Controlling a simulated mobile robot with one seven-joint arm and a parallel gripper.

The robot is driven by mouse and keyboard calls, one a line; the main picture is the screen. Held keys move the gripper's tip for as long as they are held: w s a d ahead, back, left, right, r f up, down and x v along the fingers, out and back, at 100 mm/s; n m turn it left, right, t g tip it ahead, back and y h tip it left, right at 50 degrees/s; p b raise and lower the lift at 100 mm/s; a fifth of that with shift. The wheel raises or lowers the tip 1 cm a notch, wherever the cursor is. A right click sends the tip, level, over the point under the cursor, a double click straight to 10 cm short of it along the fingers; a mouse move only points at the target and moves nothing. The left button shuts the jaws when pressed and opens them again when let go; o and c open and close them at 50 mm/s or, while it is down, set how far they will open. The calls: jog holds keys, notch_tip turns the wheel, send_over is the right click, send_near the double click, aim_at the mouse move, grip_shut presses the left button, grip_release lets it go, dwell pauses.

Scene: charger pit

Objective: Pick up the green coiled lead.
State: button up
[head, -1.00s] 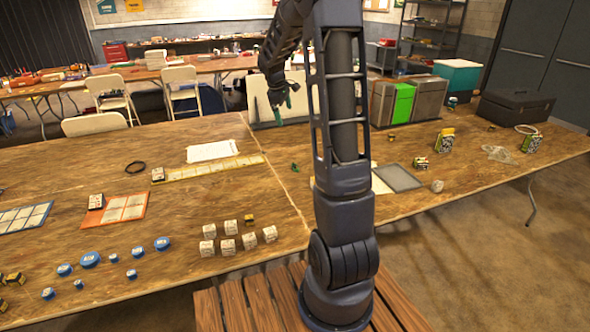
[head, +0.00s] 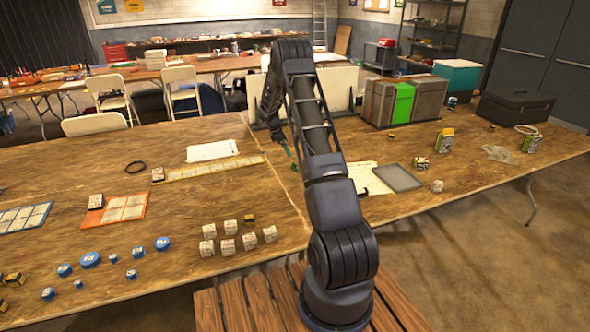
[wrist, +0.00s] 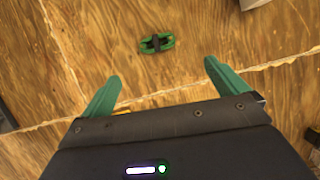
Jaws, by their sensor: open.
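The green coiled lead (wrist: 157,43) lies on the wooden table in the wrist view, a small green bundle with a dark band around its middle. My gripper (wrist: 162,74) is open and empty above the table, its two green fingers spread wide. The lead lies ahead of the fingertips in the picture, lined up roughly with the gap and apart from both fingers.
A pale seam crosses the table beside the lead. In the head view, a grey mat (head: 398,178) and a white sheet (head: 365,177) lie right of my arm. White blocks (head: 228,228) stand nearer. A case with a green band (head: 401,104) stands behind. Table around the lead looks clear.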

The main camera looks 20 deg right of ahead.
aim_at(294, 166)
jog(key=x, duration=1.2)
jog(key=shift+w+f, duration=0.35)
jog(key=shift+w, duration=0.05)
jog(key=c, duration=1.1)
jog(key=shift+r, duration=0.1)
